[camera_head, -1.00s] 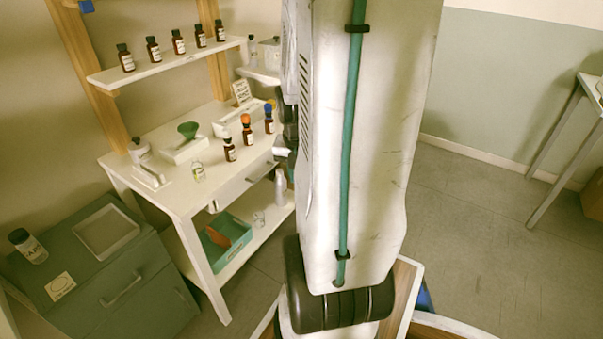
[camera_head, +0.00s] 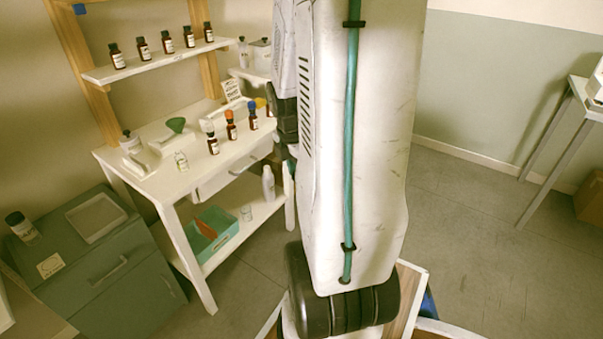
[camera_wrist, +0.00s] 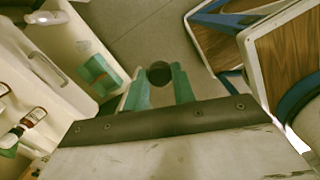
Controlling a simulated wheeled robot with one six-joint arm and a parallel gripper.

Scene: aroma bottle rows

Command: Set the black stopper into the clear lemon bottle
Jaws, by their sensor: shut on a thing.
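In the wrist view, my gripper (camera_wrist: 159,80) has its two teal fingers closed on the round black stopper (camera_wrist: 159,73), which shows between their tips. The floor is below it. In the head view my arm hides the fingers and the stopper. A small clear bottle (camera_head: 181,160) with a pale label stands upright on the white bench, at its front left; it looks open at the top. Its label is too small to read. My gripper is apart from it, off to the right of the bench.
Brown bottles with white, orange (camera_head: 231,125) and blue tops stand right of the clear bottle on the bench (camera_head: 165,190). A shelf (camera_head: 160,60) with several brown bottles hangs above. A teal tray (camera_head: 212,232) sits below. A grey-green cabinet (camera_head: 120,265) stands left.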

